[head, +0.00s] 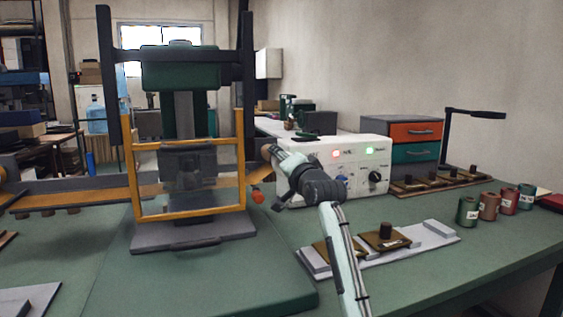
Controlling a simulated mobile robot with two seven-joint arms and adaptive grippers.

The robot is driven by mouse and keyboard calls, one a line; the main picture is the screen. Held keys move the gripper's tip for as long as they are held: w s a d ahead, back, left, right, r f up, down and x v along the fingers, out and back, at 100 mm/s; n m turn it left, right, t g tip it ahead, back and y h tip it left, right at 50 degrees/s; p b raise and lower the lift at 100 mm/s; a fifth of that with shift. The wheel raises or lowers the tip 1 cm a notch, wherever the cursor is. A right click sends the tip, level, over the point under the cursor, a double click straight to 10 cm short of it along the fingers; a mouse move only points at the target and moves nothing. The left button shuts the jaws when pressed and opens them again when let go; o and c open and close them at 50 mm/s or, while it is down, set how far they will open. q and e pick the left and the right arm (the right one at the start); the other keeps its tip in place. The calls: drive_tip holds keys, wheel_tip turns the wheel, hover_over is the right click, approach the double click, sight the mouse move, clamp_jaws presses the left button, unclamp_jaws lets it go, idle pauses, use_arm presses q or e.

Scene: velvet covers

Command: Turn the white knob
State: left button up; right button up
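A white control box (350,150) stands on the green bench right of the press. Its front has a red light (336,154), a green light (369,150), a black knob (375,177) and a small blue knob (341,180). I cannot make out a white knob; my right arm covers the left part of the front. That arm rises from the bottom edge, bends in front of the box and points up left. My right gripper cannot be made out clearly at its far end, so its fingers cannot be read. My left gripper is out of view.
A press with a yellow frame (140,210) stands left of the box. In front of the box lies a pale fixture (436,229) with brown plates. Drawers (412,132), a black lamp (476,113) and several spools (468,211) stand right.

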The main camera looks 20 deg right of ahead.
drive_tip(key=c, duration=0.5)
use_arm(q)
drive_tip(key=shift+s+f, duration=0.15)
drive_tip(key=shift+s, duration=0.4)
use_arm(e)
drive_tip(key=shift+c, duration=0.3)
drive_tip(key=n, duration=0.3)
drive_tip(key=shift+n, duration=0.4)
drive_tip(key=n, duration=0.3)
drive_tip(key=shift+n, duration=1.5)
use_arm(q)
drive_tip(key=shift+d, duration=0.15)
use_arm(e)
drive_tip(key=shift+a+n, duration=0.1)
drive_tip(key=shift+n, duration=0.9)
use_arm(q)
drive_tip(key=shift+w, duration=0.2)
